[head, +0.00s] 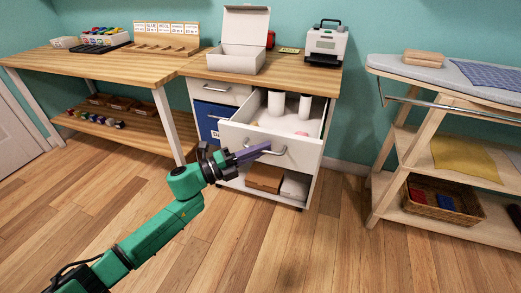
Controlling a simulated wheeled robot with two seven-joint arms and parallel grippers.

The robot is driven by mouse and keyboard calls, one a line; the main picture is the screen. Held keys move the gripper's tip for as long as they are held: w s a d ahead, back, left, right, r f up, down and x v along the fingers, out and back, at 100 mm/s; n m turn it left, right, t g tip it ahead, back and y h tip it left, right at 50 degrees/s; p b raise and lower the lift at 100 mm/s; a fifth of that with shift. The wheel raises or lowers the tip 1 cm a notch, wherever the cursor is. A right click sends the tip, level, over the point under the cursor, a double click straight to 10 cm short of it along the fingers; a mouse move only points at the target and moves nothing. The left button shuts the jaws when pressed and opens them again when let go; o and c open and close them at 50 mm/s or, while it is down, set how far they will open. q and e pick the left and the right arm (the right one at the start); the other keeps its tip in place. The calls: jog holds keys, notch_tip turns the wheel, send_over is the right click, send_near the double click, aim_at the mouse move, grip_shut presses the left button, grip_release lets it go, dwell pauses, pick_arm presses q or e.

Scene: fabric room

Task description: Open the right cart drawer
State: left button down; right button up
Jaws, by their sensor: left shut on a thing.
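The right cart drawer (243,133) is white and stands pulled out from the wood-topped cart (285,68). Its inside shows two white cylinders (276,102) at the back and small items lower down. My left gripper (262,149) is at the drawer's front, shut on the grey bar handle (280,153). The gripper covers the left part of the handle. My right gripper is not in view.
A white open box (236,59) and a label printer (326,45) stand on the cart top. A blue bin (211,115) sits left of the drawer. A wooden shelf rack (386,165) stands at right. The floor in front is clear.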

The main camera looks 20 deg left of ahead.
pick_arm(q)
jog(key=shift+s, duration=0.2)
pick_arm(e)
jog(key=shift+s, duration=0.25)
pick_arm(q)
jog(key=c, duration=0.9)
grip_release()
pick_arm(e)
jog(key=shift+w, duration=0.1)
pick_arm(q)
jog(key=v, duration=1.4)
jog(key=shift+s+a+f, duration=0.1)
jog(key=shift+a, duration=0.2)
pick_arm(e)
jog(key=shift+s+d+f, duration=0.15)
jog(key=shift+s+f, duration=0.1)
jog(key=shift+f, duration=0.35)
